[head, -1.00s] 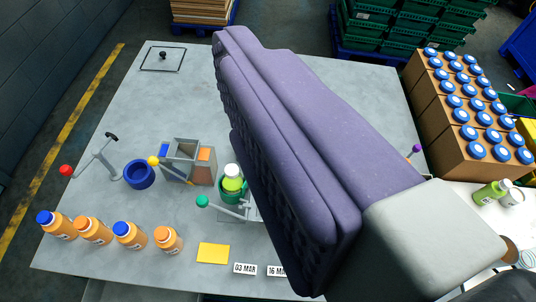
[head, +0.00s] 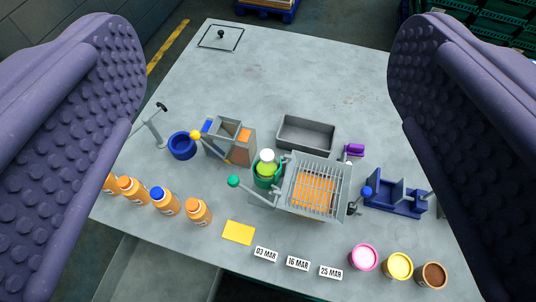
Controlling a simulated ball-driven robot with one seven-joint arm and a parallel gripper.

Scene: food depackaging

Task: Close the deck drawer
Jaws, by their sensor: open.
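My gripper (head: 265,40) is open, its two purple padded fingers wide apart at the left and right of the view, with nothing between them. Below them, a grey machine with a barred grate (head: 318,187) over an orange surface stands on the table. An open, empty grey tray (head: 305,133) sits behind it, with a purple handle (head: 354,150) to its right. At the far left, a dark square outline with a black knob (head: 221,35) lies on the tabletop. I cannot tell which of these parts is the deck drawer, or how far it is open.
Orange bottles (head: 165,201), a yellow card (head: 238,232), date cards (head: 298,263) and three coloured tubs (head: 399,266) line the front. A blue rack (head: 395,198) stands right.

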